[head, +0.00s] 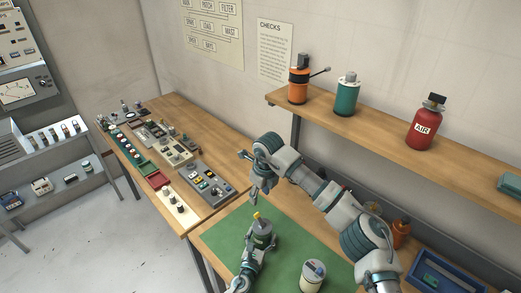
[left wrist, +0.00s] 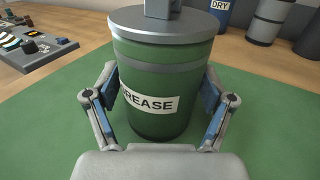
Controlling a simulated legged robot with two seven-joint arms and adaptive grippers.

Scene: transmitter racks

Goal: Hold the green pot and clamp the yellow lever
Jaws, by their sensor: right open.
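The green pot (left wrist: 150,63), labelled GREASE with a grey lid, stands upright on the green mat (head: 222,240). My left gripper (left wrist: 161,88) has a finger against each side of the pot. In the head view the pot (head: 263,240) is partly hidden by the left gripper. The yellow lever (head: 257,215) sticks up, tilted, from the pot's top; only its grey base shows in the left wrist view. My right gripper (head: 248,177) is open and empty, above and apart from the lever, with its fingers pointing left and down.
A pale jar (head: 313,276) stands right of the pot on the mat. Control panels (head: 206,184) lie on the wooden bench to the left. A shelf (head: 375,128) above the bench carries an orange can, a green can and a red AIR bottle. A blue tray (head: 447,275) lies at the right.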

